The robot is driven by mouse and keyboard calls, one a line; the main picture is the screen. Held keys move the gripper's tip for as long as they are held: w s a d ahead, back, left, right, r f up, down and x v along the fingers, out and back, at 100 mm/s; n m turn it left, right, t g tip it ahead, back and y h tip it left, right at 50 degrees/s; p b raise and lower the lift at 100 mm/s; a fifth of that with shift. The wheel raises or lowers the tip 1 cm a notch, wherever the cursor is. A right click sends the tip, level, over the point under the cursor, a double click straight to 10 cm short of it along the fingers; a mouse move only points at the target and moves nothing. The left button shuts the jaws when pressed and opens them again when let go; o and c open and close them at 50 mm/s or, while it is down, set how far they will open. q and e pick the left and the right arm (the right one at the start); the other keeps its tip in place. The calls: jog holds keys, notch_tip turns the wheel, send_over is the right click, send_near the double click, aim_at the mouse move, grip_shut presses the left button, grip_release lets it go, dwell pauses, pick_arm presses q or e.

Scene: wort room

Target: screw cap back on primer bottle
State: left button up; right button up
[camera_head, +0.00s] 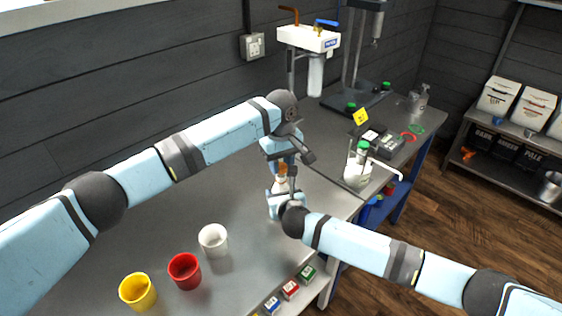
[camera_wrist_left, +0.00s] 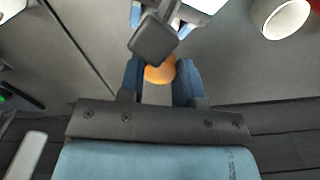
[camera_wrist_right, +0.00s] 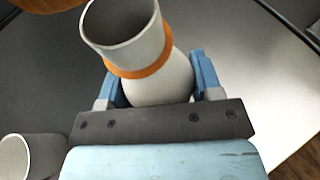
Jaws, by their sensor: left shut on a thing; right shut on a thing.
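My left gripper (camera_head: 283,160) is above my right gripper (camera_head: 281,195), over the bench. The left gripper is shut on an orange cap (camera_wrist_left: 160,72), which shows between its blue fingers in the left wrist view. My right gripper is shut on the white primer bottle (camera_wrist_right: 165,86). In the right wrist view the bottle has an orange band and an open, hollow, cup-like end. In the head view the cap (camera_head: 282,168) and bottle (camera_head: 281,183) are close together and partly hidden by the grippers. I cannot tell whether they touch.
White (camera_head: 213,240), red (camera_head: 184,270) and yellow (camera_head: 138,291) cups stand at the front left. Small boxes (camera_head: 290,289) line the front edge. A jar with a green top (camera_head: 358,165) stands right of the grippers. The bench is clear around the grippers' left.

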pick_arm(q)
jog(key=shift+f, duration=0.75)
jog(key=shift+f, duration=0.6)
jog(key=o, duration=0.9)
pick_arm(e)
grip_shut()
pick_arm(q)
jog(key=shift+r, duration=2.25)
jog(key=o, duration=0.6)
jog(key=shift+c, duration=0.2)
jog(key=shift+r, duration=0.1)
notch_tip(320, 180, up, 12)
